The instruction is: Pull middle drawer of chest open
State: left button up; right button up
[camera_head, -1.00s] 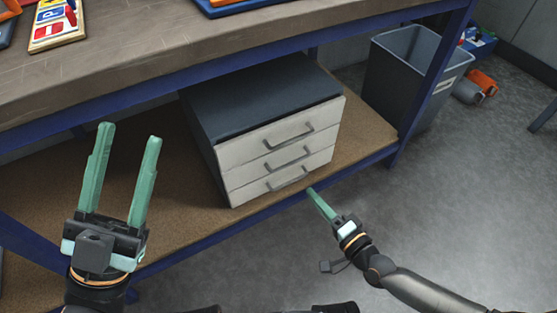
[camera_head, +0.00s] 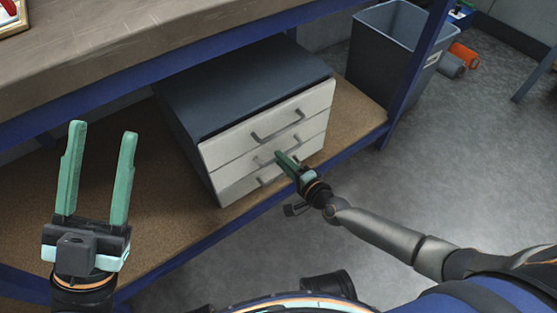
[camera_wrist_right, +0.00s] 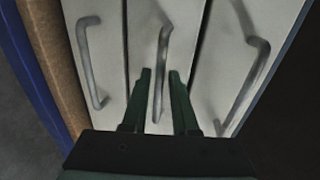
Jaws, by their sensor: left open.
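The chest (camera_head: 250,75) has a dark top and three pale drawer fronts with grey handles. The middle drawer (camera_head: 235,173) looks flush with the other fronts. Its handle (camera_wrist_right: 161,62) runs between the two green fingers of my right gripper (camera_wrist_right: 160,75) in the wrist view. Those fingers are apart, with a gap on both sides of the handle; contact is not clear. In the head view my right gripper (camera_head: 283,158) covers part of this handle. My left gripper (camera_head: 103,130) is open and empty, left of the chest.
The chest stands on the brown lower shelf (camera_head: 140,200) of a blue-framed bench, beneath the wooden top (camera_head: 120,55). A bench leg (camera_head: 415,70) and a grey bin (camera_head: 390,45) are to the right. Grey floor (camera_head: 470,150) in front is free.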

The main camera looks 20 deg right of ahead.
jog(key=shift+x, duration=1.1)
grip_shut()
dwell(0.7)
